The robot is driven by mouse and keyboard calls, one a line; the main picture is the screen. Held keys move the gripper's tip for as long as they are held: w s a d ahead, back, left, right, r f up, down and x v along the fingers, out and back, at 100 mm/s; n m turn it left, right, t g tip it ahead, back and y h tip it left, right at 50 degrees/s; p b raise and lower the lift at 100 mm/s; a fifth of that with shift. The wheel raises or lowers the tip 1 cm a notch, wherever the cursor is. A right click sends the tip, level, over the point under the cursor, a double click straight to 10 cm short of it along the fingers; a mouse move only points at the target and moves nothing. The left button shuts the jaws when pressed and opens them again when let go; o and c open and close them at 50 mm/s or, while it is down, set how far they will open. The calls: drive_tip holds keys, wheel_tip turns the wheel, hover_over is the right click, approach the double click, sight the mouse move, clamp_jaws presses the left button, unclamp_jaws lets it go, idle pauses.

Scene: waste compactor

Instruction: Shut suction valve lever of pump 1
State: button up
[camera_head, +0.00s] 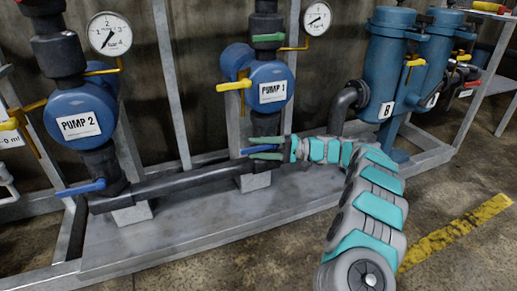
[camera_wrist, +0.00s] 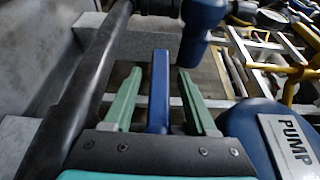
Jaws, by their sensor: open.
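Pump 1 (camera_head: 267,72) is a blue unit with a white label, on a dark vertical pipe. Its blue suction valve lever (camera_head: 265,156) shows low on that pipe, beside my gripper (camera_head: 248,145). In the wrist view the blue lever (camera_wrist: 159,95) stands between the two green fingers of my gripper (camera_wrist: 158,72), with a gap on each side. The fingers are open and do not visibly touch it. The lever's base is hidden by my gripper body.
Pump 2 (camera_head: 82,115) with its own blue lever (camera_head: 80,187) stands at left. A dark horizontal pipe (camera_head: 180,178) runs along the grey base. A yellow lever (camera_head: 234,85) sits on pump 1, a green lever (camera_head: 268,37) above it. Blue tanks (camera_head: 390,65) stand at right.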

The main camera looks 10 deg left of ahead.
drive_tip(key=shift+d, duration=0.15)
drive_tip(key=w+d+p, duration=0.1)
drive_tip(key=d, duration=0.6)
drive_tip(key=shift+w+d, duration=0.2)
drive_tip(key=shift+w, duration=0.1)
